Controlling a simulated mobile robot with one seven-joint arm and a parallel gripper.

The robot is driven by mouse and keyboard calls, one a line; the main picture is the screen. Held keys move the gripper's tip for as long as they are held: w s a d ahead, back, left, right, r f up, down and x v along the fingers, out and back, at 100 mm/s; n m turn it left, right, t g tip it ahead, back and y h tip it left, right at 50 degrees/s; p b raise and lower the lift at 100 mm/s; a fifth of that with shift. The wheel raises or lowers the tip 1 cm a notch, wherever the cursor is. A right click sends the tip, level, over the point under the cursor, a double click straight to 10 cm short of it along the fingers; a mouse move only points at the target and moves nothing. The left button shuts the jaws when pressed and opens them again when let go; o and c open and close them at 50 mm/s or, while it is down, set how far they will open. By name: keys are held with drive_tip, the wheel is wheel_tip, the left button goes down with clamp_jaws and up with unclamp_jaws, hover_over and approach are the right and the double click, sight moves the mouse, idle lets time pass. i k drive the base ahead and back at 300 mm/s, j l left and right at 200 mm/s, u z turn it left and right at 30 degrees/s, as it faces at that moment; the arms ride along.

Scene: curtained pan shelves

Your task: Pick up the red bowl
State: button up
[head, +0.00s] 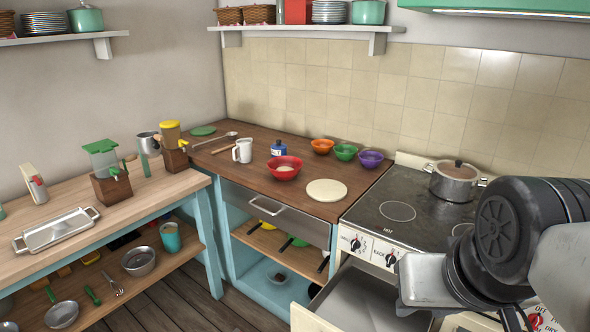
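The red bowl (285,168) stands upright on the dark wooden counter (237,168), left of the stove. Something pale lies inside it. A round cream board (327,190) lies in front and to the right of it, and a small blue jar (278,149) is close behind it. My arm shows large at the right edge, in front of the stove and well to the right of the bowl. My gripper's fingers are out of the frame, so their state is hidden.
Orange (322,146), green (345,152) and purple (370,159) bowls stand behind on the right. A white mug (243,151) stands to the left. The stove (412,205) holds a lidded pot (454,181). An open drawer (362,297) juts out below. A shelf (305,28) hangs above.

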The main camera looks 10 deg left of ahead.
sight(283, 168)
drive_tip(key=k+u, duration=0.15)
drive_tip(key=u, duration=0.3)
drive_tip(key=i+j+u, duration=0.35)
drive_tip(key=u, duration=0.15)
drive_tip(key=i+j+u, duration=0.15)
drive_tip(key=i+u, duration=0.35)
drive_tip(key=i, duration=0.15)
drive_tip(key=i+z, duration=0.25)
drive_tip(key=i+j+z, duration=0.3)
drive_tip(key=i, duration=0.15)
drive_tip(key=i+j+z, duration=0.25)
drive_tip(key=i+z, duration=0.3)
drive_tip(key=z, duration=0.15)
drive_tip(key=i+j+z, duration=0.1)
drive_tip(key=i+z, duration=0.2)
drive_tip(key=z, duration=0.2)
drive_tip(key=i+j+z, duration=0.25)
drive_tip(key=z, duration=0.2)
drive_tip(key=i+j+z, duration=0.3)
